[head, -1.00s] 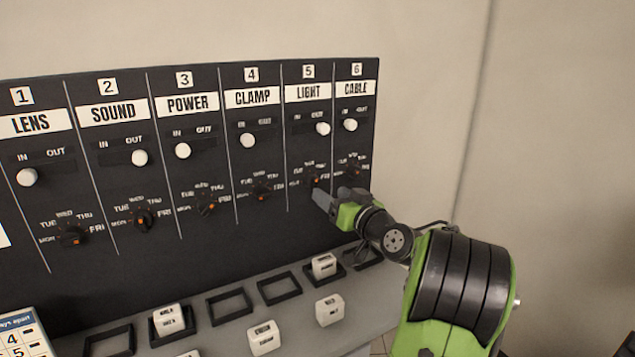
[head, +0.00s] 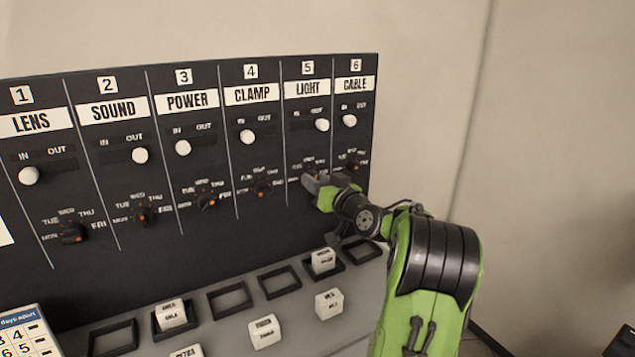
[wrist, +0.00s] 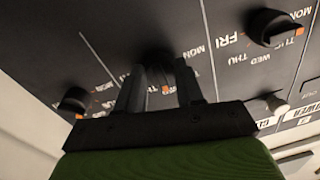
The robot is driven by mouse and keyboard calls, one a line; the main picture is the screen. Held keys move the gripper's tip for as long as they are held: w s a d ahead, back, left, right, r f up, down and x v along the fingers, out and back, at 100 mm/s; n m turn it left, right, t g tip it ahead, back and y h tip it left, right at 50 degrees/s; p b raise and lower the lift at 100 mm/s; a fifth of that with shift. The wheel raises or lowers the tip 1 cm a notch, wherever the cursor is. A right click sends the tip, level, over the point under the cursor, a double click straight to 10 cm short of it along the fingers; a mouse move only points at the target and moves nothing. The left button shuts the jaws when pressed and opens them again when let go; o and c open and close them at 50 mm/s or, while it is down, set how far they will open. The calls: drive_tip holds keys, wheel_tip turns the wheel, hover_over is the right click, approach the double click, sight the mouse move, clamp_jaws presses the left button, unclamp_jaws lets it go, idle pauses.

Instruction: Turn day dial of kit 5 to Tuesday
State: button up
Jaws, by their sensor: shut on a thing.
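The day dial of kit 5 (head: 311,168) is a dark knob under the LIGHT label (head: 309,88) on the black panel. Its day labels are partly covered by my gripper in the head view. My gripper (head: 308,181) is at this dial, coming from the lower right. In the wrist view my gripper (wrist: 160,85) has its two fingers on either side of the dark knob (wrist: 154,58), shut on it. A small orange mark shows between the fingers. I cannot tell which day it points to.
The kit 4 dial (head: 262,188) and the kit 6 dial (head: 353,164) sit close on either side. White slider knobs, such as kit 5's (head: 322,125), are above. Below is a grey ledge with black frames (head: 280,282) and several white blocks (head: 329,303).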

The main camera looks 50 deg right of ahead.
drive_tip(key=shift+f+b, duration=0.1)
drive_tip(key=shift+b, duration=0.35)
drive_tip(key=shift+n+b, duration=4.2)
drive_tip(key=shift+b, duration=1.25)
drive_tip(key=shift+g, duration=0.3)
drive_tip(key=o, duration=1)
drive_tip(key=shift+o, duration=0.2)
drive_tip(key=shift+s, duration=0.1)
